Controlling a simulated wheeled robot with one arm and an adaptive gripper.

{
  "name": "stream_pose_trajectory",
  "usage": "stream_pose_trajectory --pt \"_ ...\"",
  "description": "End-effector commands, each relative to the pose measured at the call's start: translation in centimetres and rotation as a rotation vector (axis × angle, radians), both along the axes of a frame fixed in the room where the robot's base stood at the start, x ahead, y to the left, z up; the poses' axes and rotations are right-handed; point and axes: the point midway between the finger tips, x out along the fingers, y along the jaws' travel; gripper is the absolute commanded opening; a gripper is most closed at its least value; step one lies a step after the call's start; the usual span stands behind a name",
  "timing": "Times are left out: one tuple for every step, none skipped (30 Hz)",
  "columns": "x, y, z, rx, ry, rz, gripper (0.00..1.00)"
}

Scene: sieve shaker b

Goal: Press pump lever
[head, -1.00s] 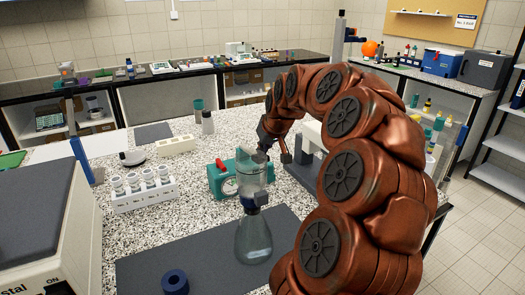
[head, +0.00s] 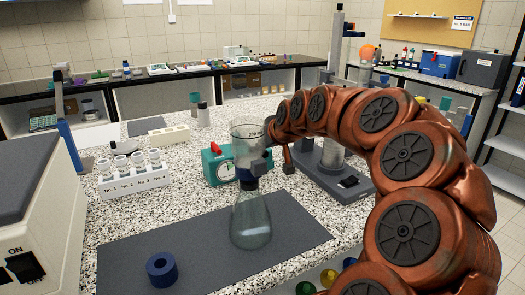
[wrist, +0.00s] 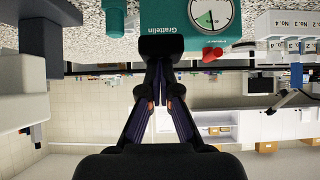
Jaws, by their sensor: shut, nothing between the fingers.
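The teal pump (head: 219,174) with a round white gauge stands on the speckled bench, behind the glass flask. Its red lever (head: 214,148) shows at its upper left. In the wrist view, which is upside down, the pump (wrist: 160,14) fills the top, and the red lever (wrist: 212,53) juts out right of my gripper. My gripper (wrist: 161,48) is shut and empty. Its dark fingertips overlap the pump's edge in the picture, left of the lever and apart from it in the image; contact with the pump cannot be told. In the head view the gripper is mostly hidden behind the glass funnel.
The glass flask (head: 250,222) with a funnel (head: 248,143) on top stands close in front of the pump, on a dark mat (head: 190,250). A blue ring (head: 161,269) lies on the mat. A white rack (head: 135,182) of bottles stands left. A grey stand (head: 335,175) is right of the pump.

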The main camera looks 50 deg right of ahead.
Motion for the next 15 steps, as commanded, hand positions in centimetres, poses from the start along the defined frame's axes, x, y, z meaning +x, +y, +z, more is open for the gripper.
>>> stream_pose_trajectory --pt "-0.08 0.04 -0.88 -0.004 -0.012 0.000 0.00" --pt "-0.09 0.04 -0.97 -0.007 -0.020 0.000 0.00" --pt "-0.10 0.04 -1.04 -0.011 -0.030 0.000 0.00" --pt "-0.09 0.05 -1.10 -0.013 -0.036 0.000 0.00" --pt "-0.10 0.07 -1.16 -0.013 -0.041 -0.001 0.00" --pt "-0.11 0.08 -1.23 -0.014 -0.046 0.000 0.00" --pt "-0.12 0.11 -1.28 -0.016 -0.047 0.001 0.00" --pt "-0.12 0.12 -1.31 -0.017 -0.049 0.001 0.00" --pt "-0.13 0.14 -1.35 -0.016 -0.050 0.002 0.00" --pt "-0.13 0.14 -1.37 -0.016 -0.050 0.002 0.00" --pt "-0.13 0.15 -1.39 -0.016 -0.050 0.002 0.00" --pt "-0.14 0.16 -1.40 -0.016 -0.051 0.002 0.00" --pt "-0.14 0.18 -1.42 -0.015 -0.049 0.002 0.00" --pt "-0.15 0.19 -1.45 -0.015 -0.048 0.002 0.00" --pt "-0.15 0.20 -1.50 -0.014 -0.047 0.003 0.00"
